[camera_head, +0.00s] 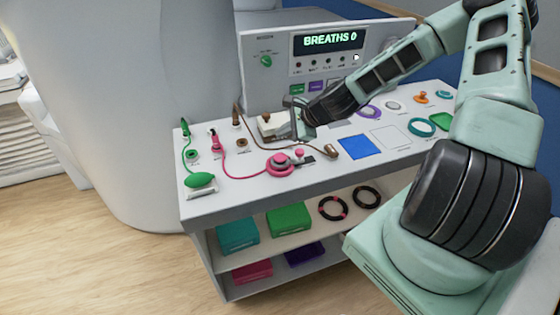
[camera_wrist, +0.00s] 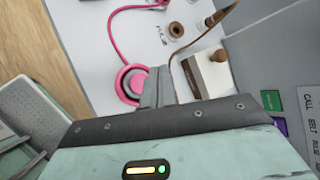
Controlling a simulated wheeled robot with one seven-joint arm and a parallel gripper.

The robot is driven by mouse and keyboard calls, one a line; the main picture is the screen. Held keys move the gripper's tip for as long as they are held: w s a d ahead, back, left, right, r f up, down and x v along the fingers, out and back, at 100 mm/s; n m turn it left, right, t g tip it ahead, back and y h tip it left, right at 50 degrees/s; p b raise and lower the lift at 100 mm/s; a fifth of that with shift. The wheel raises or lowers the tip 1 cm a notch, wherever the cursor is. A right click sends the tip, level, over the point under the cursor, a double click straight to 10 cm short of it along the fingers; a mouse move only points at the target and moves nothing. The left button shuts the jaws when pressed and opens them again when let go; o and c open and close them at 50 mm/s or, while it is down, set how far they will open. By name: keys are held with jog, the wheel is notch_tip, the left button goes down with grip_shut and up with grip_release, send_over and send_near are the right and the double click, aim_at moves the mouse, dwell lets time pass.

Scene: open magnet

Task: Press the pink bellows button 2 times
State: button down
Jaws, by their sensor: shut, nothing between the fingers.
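The pink bellows button (camera_head: 278,163) is a round pink piece on the front part of the cart top, with a pink cord running left to a pink plug (camera_head: 214,140). A smaller pink knob (camera_head: 299,153) sits beside it. In the wrist view the round pink piece (camera_wrist: 131,84) lies just left of the fingers, partly hidden by them. My gripper (camera_head: 300,124) is shut and empty, behind the pink piece and beside a white block. Its fingers (camera_wrist: 157,86) also show in the wrist view. I cannot tell its exact height. The display (camera_head: 328,40) reads "BREATHS 0".
The white block (camera_head: 268,128) with a brown cord is close beside my gripper. A green bulb (camera_head: 201,180) lies at the left. A blue square (camera_head: 359,145) and several rings are on the right. The upright panel (camera_head: 275,70) closes the back.

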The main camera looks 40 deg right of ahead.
jog(key=b, duration=0.3)
send_over(284, 158)
notch_tip(284, 158, down, 4)
jog(key=shift+w+f, duration=0.1)
jog(key=shift+f, duration=0.15)
jog(key=shift+f+b, duration=0.65)
jog(key=shift+f, duration=0.25)
jog(key=shift+f, duration=0.1)
dwell(0.8)
jog(key=shift+f, duration=0.3)
jog(key=shift+f+b, duration=0.55)
jog(key=shift+f, duration=0.05)
dwell(0.6)
jog(key=shift+r, duration=0.2)
jog(key=shift+r+p, duration=0.85)
jog(key=shift+p, duration=0.1)
jog(key=shift+r+p, duration=2.25)
jog(key=shift+r, duration=0.25)
